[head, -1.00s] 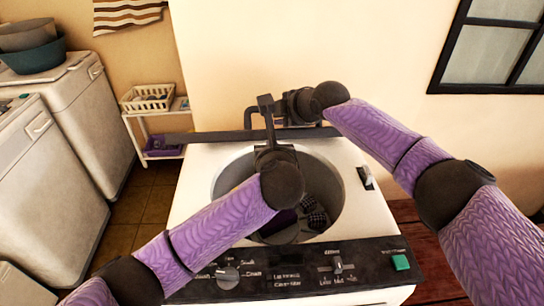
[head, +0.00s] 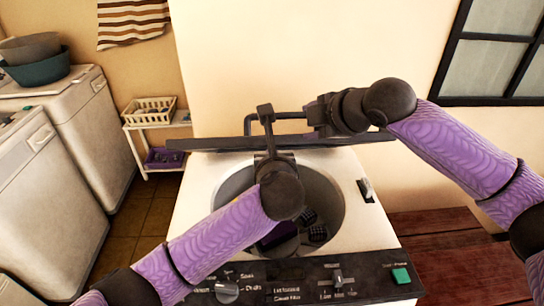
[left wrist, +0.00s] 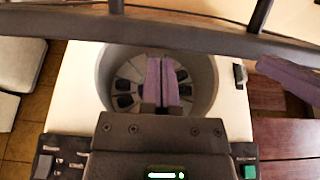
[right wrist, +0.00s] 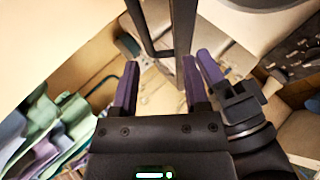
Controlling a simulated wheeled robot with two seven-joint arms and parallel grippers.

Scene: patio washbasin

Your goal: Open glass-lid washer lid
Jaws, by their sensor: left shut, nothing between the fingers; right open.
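The white washer (head: 200,205) stands in the middle of the head view, its round drum (head: 330,200) uncovered. Its dark-framed lid (head: 215,144) stands raised at the back, seen nearly edge-on, so its glass is hard to make out. A U-shaped dark handle (head: 250,122) sticks up behind the lid's edge. My right gripper (head: 318,112) is open beside the handle. In the right wrist view the lid's edge and handle pass near the open fingers (right wrist: 160,85); contact cannot be told. My left gripper (left wrist: 162,80) is shut and empty, above the drum opening.
A front panel (head: 300,283) carries knobs and a green button (head: 401,276). Other white machines (head: 50,165) stand at the left, with a small shelf (head: 155,125) holding baskets behind. A wooden bench (head: 450,245) is at the right, and the wall is close behind the lid.

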